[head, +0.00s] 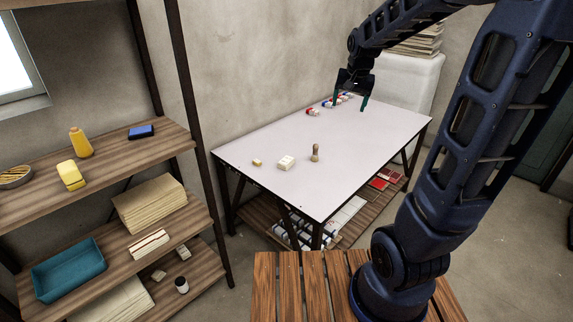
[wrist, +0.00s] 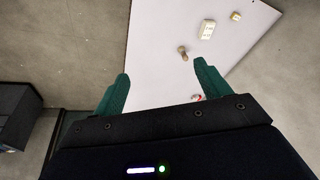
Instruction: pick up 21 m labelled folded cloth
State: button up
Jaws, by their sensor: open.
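My gripper (head: 350,102) is open and empty above the far end of the white table (head: 260,150). Its two green fingers are apart in the wrist view (wrist: 161,72), with bare floor, wall and part of the tabletop beyond them. No 21 m label is readable in either view, so I cannot tell which item is the labelled cloth. Folded, flat stacks show on the table's lower shelf, including red ones (head: 383,180) and a white one (head: 345,215). Small red, white and blue items (head: 313,112) lie on the tabletop near my gripper, partly hidden behind it.
A wooden stamp-like object (head: 315,153), a white block (head: 286,162) and a small yellow block (head: 257,162) stand on the table. A wooden rack at left holds a teal tray (head: 68,270) and a beige stack (head: 150,205). A white cabinet (head: 405,78) stands behind.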

jog(key=w+a+f+m, duration=0.1)
jog(key=w+a+f, duration=0.15)
jog(key=w, duration=0.35)
jog(key=w+a+f, duration=0.2)
jog(key=w+f, duration=0.2)
jog(key=w, duration=0.1)
jog(key=m+h, duration=0.3)
send_near(286, 160)
jog(key=x, duration=0.4)
jog(key=shift+s+d+f, duration=0.15)
jog(key=shift+s+d, duration=0.05)
jog(key=shift+a+x, duration=0.2)
jog(key=shift+x, duration=2.6)
jog(key=c, duration=1)
jog(key=shift+c, duration=0.2)
